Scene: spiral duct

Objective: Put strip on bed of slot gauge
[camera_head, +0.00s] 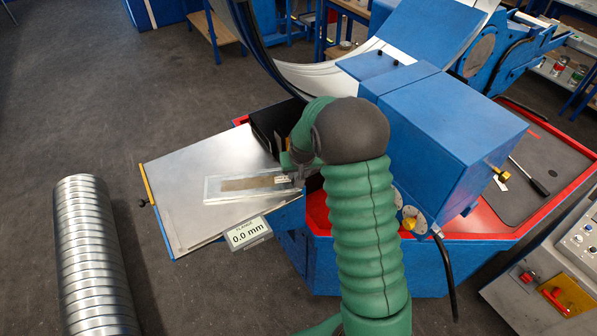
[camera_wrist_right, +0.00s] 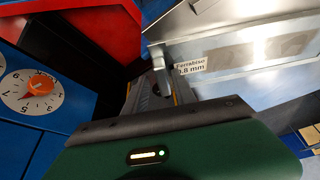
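A narrow grey-brown strip (camera_head: 247,184) with a white label at its right end shows within a pale, see-through flat block (camera_head: 212,187) on the metal table. In the right wrist view the label reads 0.8 mm beside the strip (camera_wrist_right: 240,57). A display (camera_head: 248,232) reading 0.0 mm sits at the table's front edge; I take it for part of the slot gauge. My right gripper (camera_head: 297,172) is at the strip's labelled end. Its fingers (camera_wrist_right: 161,75) are partly hidden, and I cannot tell whether they grip it. My left gripper is not in view.
The metal table (camera_head: 190,220) is bare left of the block. A dark box (camera_head: 275,125) stands behind my gripper, and a blue machine housing (camera_head: 455,125) stands to the right. A ribbed metal duct (camera_head: 92,260) is on the floor at left.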

